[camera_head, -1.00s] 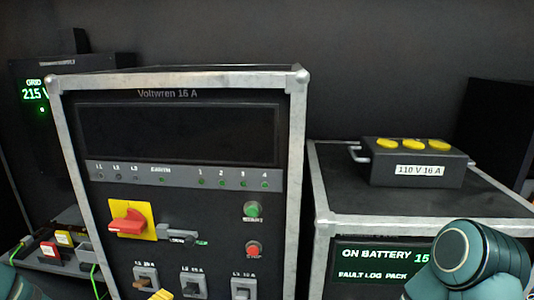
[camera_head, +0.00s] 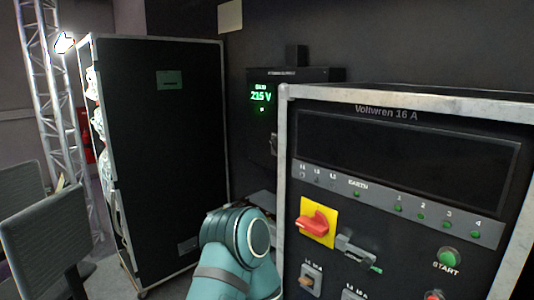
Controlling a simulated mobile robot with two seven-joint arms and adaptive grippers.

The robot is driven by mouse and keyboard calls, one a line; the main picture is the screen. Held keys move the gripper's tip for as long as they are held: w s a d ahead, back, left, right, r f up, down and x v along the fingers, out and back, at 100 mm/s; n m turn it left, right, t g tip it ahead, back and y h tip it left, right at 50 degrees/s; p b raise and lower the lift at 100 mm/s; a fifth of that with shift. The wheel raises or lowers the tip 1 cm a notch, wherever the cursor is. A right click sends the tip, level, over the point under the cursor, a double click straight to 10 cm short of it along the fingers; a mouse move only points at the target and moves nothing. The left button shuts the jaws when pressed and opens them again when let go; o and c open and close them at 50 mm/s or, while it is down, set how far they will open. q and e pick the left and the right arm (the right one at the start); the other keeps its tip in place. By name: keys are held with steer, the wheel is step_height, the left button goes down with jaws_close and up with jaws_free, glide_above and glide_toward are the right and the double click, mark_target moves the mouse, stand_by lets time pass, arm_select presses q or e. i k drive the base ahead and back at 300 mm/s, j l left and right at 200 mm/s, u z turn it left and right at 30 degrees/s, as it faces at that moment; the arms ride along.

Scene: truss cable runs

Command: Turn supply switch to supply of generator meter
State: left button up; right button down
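The supply meter (camera_head: 262,95) is a dark box on the back wall with a green display reading about 215 V, its label probably GRID. A dark handle or switch (camera_head: 273,145) shows on its front, partly hidden by the Voltwren cabinet. The Voltwren 16 A cabinet (camera_head: 284,130) stands at the right. It carries a red rotary handle (camera_head: 313,222) on a yellow plate and a green START button (camera_head: 448,257). A teal link of my arm rises at the bottom centre. Neither gripper's fingers show.
A tall black flight case (camera_head: 160,150) stands left of the meter. A grey chair (camera_head: 48,235) and a lit truss tower (camera_head: 45,80) are at the far left. A red extinguisher (camera_head: 87,135) is behind them.

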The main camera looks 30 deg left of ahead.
mark_target(274, 142)
steer(key=j+u, duration=0.15)
steer(key=u, duration=2.2)
steer(key=i, duration=1.35)
steer(key=i+z, duration=0.45)
steer(key=i, duration=0.15)
steer(key=i+j+z, duration=0.25)
steer(key=i+z, duration=0.15)
steer(key=i, duration=0.2)
steer(key=i+z, duration=0.2)
steer(key=z, duration=0.3)
steer(key=i+z, duration=0.2)
steer(key=z, duration=0.25)
steer(key=i+j+z, duration=0.15)
steer(key=z, duration=0.35)
steer(key=i, duration=0.05)
